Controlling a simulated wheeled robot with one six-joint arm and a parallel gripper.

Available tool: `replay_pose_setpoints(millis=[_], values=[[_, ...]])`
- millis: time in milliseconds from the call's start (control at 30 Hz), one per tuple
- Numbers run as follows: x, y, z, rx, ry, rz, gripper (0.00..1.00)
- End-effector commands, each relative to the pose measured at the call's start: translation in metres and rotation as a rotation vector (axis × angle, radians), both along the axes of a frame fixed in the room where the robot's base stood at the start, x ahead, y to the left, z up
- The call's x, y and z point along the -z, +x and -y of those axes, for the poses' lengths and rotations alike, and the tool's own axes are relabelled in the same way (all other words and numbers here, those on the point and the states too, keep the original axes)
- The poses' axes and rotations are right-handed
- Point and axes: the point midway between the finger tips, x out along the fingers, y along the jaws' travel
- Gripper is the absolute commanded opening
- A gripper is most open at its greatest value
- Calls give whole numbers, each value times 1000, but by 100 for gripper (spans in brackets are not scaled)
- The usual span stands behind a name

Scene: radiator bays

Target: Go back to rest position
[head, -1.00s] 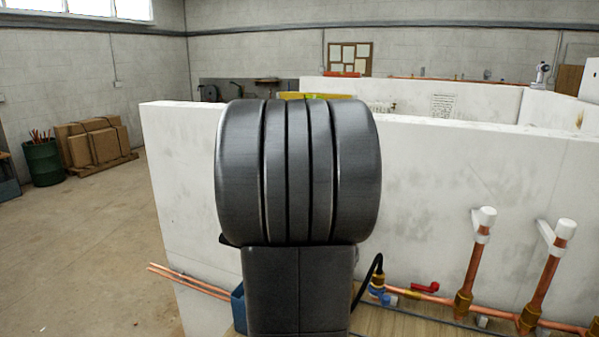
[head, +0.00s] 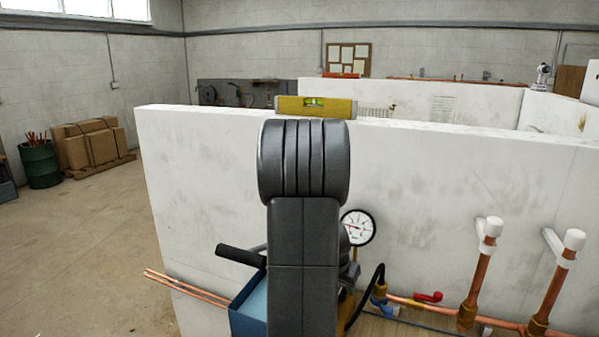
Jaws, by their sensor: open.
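My arm stands in the middle of the head view, its dark links seen from behind in front of the low white wall (head: 440,170). My gripper is not visible; I cannot see its fingers or anything in them.
A yellow spirit level (head: 316,107) lies on top of the wall. A blue box (head: 248,305), a pressure gauge (head: 358,227) and a black handle (head: 240,256) stand close around my arm. Copper pipes (head: 478,280) with white caps rise at right. Open floor (head: 80,250) is at left.

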Motion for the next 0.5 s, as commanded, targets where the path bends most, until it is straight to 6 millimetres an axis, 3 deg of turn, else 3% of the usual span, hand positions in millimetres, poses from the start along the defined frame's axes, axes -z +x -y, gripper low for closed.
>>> replay_pose_setpoints(millis=[200, 500], values=[[29, 10, 6, -13, 0, -5, 56], [27, 10, 7, -149, 2, -1, 56]])
